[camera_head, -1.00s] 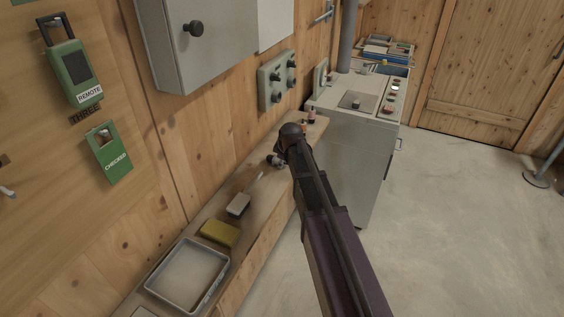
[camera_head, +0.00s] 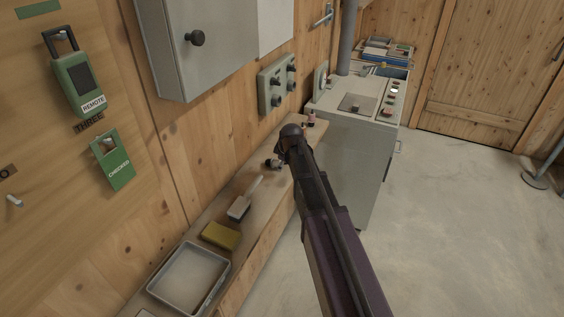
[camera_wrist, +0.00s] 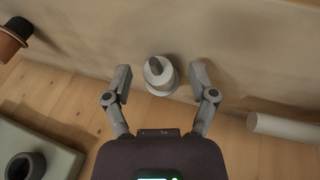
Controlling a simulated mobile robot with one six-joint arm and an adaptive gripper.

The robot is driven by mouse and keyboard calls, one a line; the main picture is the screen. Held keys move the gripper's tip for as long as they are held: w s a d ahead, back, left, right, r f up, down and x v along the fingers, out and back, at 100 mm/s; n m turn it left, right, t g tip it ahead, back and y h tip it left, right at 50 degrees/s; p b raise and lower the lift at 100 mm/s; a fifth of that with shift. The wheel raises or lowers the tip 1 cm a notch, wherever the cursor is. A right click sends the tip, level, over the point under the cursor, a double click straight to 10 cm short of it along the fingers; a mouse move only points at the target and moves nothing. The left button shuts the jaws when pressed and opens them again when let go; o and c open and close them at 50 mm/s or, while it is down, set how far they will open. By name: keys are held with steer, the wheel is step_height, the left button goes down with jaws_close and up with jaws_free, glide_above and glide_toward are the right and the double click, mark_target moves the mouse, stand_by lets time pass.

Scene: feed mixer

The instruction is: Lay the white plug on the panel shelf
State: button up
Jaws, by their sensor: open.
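The white plug (camera_wrist: 160,76) has a pale round flange and a grey tapered top, and shows in the wrist view. It appears to stand on the panel shelf (camera_wrist: 225,45), between the fingertips of my gripper (camera_wrist: 161,85). The fingers are open, with a gap on both sides of the plug. In the head view my gripper (camera_head: 274,163) is over the far part of the shelf (camera_head: 262,222), small and partly hidden by my arm. I cannot clearly make out the plug there.
A brush (camera_head: 240,208), yellow sponge (camera_head: 220,236) and grey tray (camera_head: 188,279) lie along the shelf's near part. A small bottle (camera_head: 311,119) stands at its far end. A knob panel (camera_head: 277,84) is on the wall above. A grey console (camera_head: 357,145) stands beyond the shelf.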

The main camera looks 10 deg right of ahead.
steer(key=p+v, duration=0.9)
steer(key=v, duration=0.1)
steer(key=shift+r, duration=0.2)
steer(key=shift+s, duration=0.15)
stand_by(0.7)
steer(key=s+a+f+m+g, duration=0.1)
steer(key=s+m+g, duration=0.3)
steer(key=s+m, duration=0.7)
steer(key=shift+s+f+g+h, duration=0.3)
steer(key=shift+s+f+g, duration=0.1)
steer(key=shift+s, duration=5.2)
